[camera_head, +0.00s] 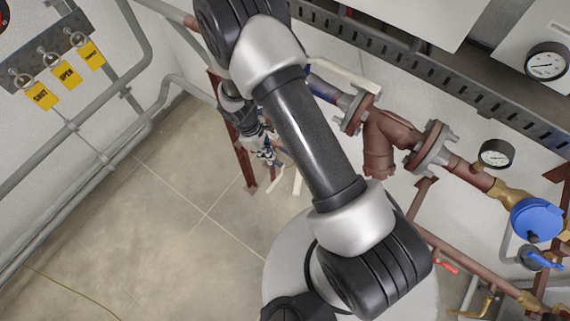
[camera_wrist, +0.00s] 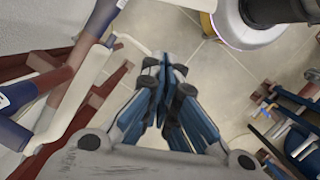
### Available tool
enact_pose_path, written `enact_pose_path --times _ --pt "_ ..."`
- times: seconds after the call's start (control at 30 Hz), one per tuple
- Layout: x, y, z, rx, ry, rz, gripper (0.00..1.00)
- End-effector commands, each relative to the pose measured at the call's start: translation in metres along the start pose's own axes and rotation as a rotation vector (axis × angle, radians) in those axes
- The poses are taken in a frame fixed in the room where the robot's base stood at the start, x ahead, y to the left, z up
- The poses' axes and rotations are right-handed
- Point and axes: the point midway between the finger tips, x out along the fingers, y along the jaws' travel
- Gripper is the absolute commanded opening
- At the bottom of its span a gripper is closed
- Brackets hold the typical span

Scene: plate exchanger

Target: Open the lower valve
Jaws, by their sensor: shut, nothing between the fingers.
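My gripper (camera_head: 270,160) hangs beyond my arm in the head view, close to the red-brown pipe frame. In the wrist view its blue-and-grey fingers (camera_wrist: 166,72) are together at the tips, with nothing between them. A pale lever handle (camera_head: 277,178) shows just below the gripper in the head view. Another pale handle (camera_head: 345,75) is higher, beside the flanged pipe. In the wrist view a thick white handle (camera_wrist: 78,92) lies left of the fingers, and a thinner white one (camera_wrist: 137,43) ends near their tips. I cannot tell which handle is the lower valve's, or whether the fingers touch one.
Red-brown pipes (camera_head: 392,130) with flanges, a gauge (camera_head: 495,154) and a blue-capped fitting (camera_head: 536,220) fill the right. Yellow tags (camera_head: 66,75) hang at upper left above grey wall pipes. Tiled floor (camera_head: 150,230) is open at lower left.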

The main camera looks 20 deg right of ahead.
Motion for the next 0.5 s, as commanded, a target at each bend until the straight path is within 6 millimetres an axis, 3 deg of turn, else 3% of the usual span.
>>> enact_pose_path --times 0.27,0.5 --pt "0.031 -0.006 -0.002 -0.031 -0.010 -0.010 0.00" --pt "0.081 -0.006 -0.002 -0.030 -0.010 -0.011 0.00"
